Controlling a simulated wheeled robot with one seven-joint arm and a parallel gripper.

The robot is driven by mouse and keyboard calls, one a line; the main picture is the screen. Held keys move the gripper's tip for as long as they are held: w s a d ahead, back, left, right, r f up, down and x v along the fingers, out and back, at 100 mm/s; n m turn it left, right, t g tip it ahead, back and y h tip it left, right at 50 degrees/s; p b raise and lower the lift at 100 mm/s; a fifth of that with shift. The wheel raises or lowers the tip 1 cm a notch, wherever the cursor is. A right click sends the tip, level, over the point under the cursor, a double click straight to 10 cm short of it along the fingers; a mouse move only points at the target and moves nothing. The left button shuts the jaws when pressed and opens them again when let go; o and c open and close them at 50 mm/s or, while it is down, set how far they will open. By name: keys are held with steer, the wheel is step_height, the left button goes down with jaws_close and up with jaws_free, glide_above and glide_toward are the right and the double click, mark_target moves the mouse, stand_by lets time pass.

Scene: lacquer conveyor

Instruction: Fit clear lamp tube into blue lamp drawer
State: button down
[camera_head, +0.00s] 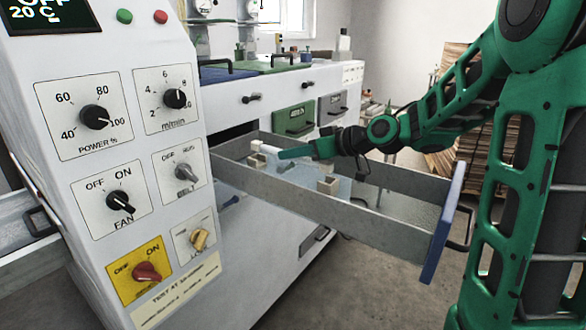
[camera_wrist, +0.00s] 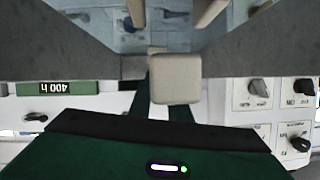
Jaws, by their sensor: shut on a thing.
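The blue lamp drawer (camera_head: 440,235) is pulled out from the white machine, with grey walls and a blue front panel. My gripper (camera_head: 284,154) is low over the drawer's inside, near its machine end. It is shut on what appears to be the clear lamp tube; the glass itself hardly shows. A beige block, seemingly the tube's end cap (camera_wrist: 175,78), shows in front of my fingers in the wrist view. Beige holders (camera_head: 327,185) stand on the drawer floor. I cannot tell whether the tube touches them.
The machine's control panel (camera_head: 130,150) with knobs stands close at the left. A green drawer front (camera_head: 294,120) and a grey one (camera_head: 333,107) are shut behind the open drawer. Stacked boards (camera_head: 455,120) are at the back right. The floor right of the machine is open.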

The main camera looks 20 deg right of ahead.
mark_target(328, 161)
steer(key=shift+f, duration=2.2)
steer(key=c, duration=1.7)
jaws_free()
steer(key=shift+o, duration=0.2)
steer(key=shift+r, duration=0.1)
steer(key=shift+s+d+r, duration=0.15)
steer(key=shift+d, duration=0.05)
steer(key=v, duration=1.1)
steer(key=shift+s+d+r, duration=0.1)
steer(key=shift+s, duration=0.05)
